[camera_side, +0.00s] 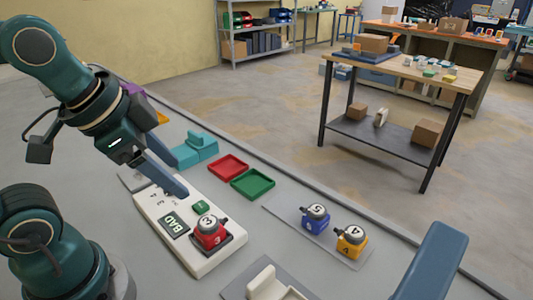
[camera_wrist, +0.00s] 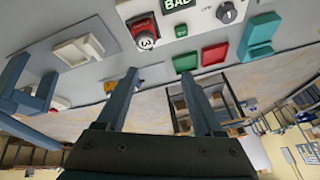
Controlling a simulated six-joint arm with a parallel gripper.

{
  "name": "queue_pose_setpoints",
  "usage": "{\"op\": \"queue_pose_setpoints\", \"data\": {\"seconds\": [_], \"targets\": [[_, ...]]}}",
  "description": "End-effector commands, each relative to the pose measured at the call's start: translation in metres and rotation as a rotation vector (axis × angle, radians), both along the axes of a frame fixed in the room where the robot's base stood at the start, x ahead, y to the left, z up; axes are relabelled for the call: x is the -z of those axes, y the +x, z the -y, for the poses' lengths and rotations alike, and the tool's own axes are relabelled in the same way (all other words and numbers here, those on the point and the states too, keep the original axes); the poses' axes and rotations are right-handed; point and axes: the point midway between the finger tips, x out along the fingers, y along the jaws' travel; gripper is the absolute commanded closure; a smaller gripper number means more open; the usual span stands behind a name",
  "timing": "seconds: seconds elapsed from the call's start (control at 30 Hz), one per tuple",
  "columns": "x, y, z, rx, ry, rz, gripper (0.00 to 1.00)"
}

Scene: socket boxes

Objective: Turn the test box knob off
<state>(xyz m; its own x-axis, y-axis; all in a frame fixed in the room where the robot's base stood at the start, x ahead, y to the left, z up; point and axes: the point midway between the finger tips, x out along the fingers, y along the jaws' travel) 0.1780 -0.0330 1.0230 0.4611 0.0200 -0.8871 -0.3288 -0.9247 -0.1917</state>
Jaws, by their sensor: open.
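The white test box (camera_side: 205,262) lies on the grey bench, and its display (camera_side: 174,224) reads BAD. A red box (camera_side: 210,233) marked 3 sits in its near end, beside a green button (camera_side: 200,207). In the wrist view the grey round knob (camera_wrist: 227,12) shows at the top right, with an OFF label near it. In the side view my gripper's fingers partly hide the knob area. My gripper (camera_wrist: 162,92) is open and empty, its two fingers apart. In the side view it hangs over the far end of the test box, apart from the knob in the wrist view.
A red tray (camera_side: 228,166), a green tray (camera_side: 252,184) and a teal fixture (camera_side: 194,150) lie beyond the test box. A blue box (camera_side: 315,218) and a yellow box (camera_side: 351,241) stand on a grey plate to the right. A white holder (camera_side: 268,285) is at the front.

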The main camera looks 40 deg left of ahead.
Motion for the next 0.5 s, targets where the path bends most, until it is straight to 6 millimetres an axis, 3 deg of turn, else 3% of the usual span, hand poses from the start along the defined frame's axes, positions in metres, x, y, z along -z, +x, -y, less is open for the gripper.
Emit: {"op": "queue_pose_setpoints", "data": {"seconds": [0.27, 0.5], "targets": [[0.007, 0.043, -0.045, 0.185, 0.14, -0.168, 0.31], [0.042, 0.067, -0.107, 0.252, 0.133, -0.346, 0.31]]}}
